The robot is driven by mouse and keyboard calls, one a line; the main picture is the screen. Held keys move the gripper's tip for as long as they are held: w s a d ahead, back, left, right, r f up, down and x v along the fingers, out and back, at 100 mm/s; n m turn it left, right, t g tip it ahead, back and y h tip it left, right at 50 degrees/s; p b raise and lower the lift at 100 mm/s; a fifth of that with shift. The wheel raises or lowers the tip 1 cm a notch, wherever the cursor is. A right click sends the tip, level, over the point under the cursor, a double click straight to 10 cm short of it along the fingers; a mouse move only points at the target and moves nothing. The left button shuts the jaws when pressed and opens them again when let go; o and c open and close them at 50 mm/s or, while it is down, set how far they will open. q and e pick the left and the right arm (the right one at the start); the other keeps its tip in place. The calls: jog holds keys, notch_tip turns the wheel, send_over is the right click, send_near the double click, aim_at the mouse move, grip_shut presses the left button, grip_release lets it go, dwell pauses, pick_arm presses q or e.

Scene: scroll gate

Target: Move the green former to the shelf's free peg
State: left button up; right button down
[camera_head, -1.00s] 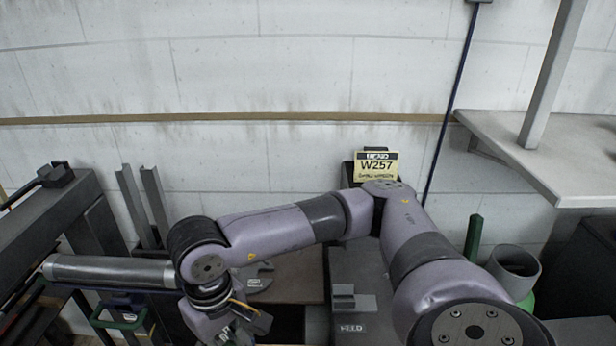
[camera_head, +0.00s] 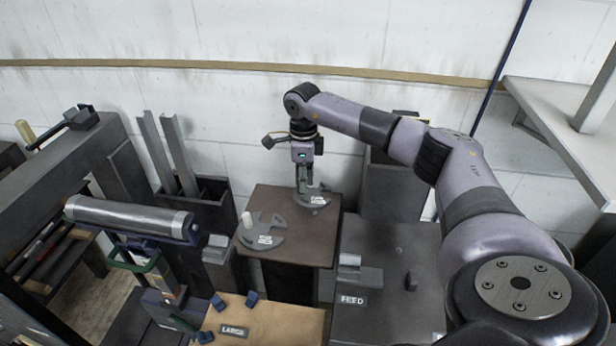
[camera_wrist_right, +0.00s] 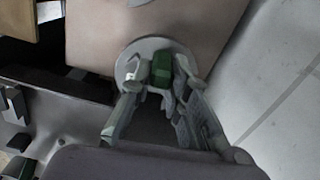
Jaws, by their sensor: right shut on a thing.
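The green former (camera_wrist_right: 161,66) shows in the right wrist view as a green block between my right fingertips (camera_wrist_right: 157,88), over a round grey disc. My right gripper (camera_head: 305,188) is shut on it, pointing down at the back right of the brown shelf top (camera_head: 290,258). In the head view the green is hidden, and a labelled grey disc (camera_head: 318,202) shows at the fingertips. I cannot tell whether the former touches the disc. My left gripper is not in view.
A metal roller (camera_head: 130,214) and dark frame stand at the left, with a green-handled part (camera_head: 137,262) below. A grey FEED table (camera_head: 385,300) is right of the shelf. A LARGE board (camera_head: 265,325) lies in front. The wall is close behind.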

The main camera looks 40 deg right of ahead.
jog(key=shift+w+d+m, duration=0.1)
jog(key=shift+d+m, duration=0.3)
jog(key=shift+d, duration=0.25)
jog(key=shift+f+b, duration=0.5)
jog(key=shift+f, duration=0.05)
notch_tip(320, 180, down, 4)
jog(key=b, duration=0.3)
jog(key=shift+r, duration=0.25)
jog(key=shift+f+b, duration=0.5)
jog(key=shift+f, duration=0.6)
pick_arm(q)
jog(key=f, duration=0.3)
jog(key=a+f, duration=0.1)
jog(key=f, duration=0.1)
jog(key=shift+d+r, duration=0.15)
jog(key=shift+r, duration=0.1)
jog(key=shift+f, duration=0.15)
pick_arm(e)
jog(key=shift+f, duration=0.3)
